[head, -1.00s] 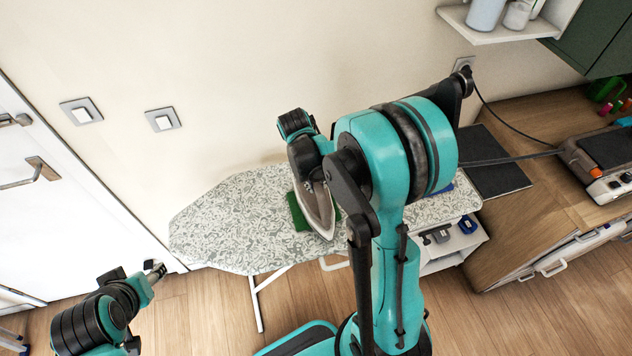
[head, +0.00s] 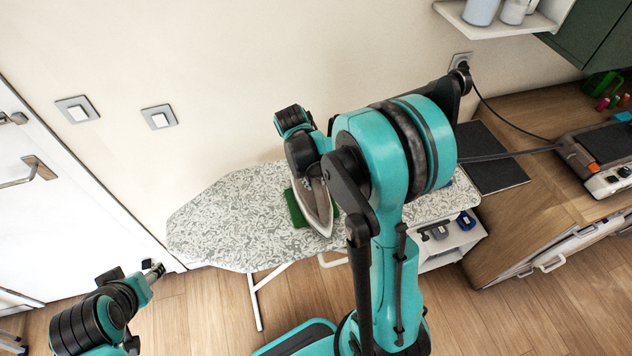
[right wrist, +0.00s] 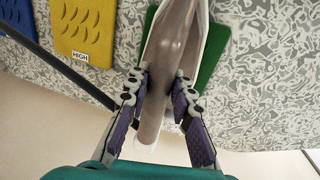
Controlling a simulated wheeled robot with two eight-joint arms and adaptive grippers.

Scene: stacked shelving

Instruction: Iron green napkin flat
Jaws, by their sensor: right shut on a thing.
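The iron (head: 317,208) rests over the green napkin (head: 296,208) on the patterned ironing board (head: 220,222). Napkin edges show on both sides of the iron; its middle is hidden. In the right wrist view my right gripper (right wrist: 161,88) is shut on the iron's handle (right wrist: 173,48), with a finger on each side. The green napkin (right wrist: 212,60) shows flat there beside the iron. In the head view my right arm hides much of the grip. My left gripper (head: 154,272) is away from the board at lower left; its finger gap is too small to judge.
A yellow pad labelled HIGH (right wrist: 84,28) and a blue pad (right wrist: 17,14) lie on the board in the right wrist view. A dark cord (head: 508,155) runs from near my right arm to the counter (head: 530,210). The board's left part is bare.

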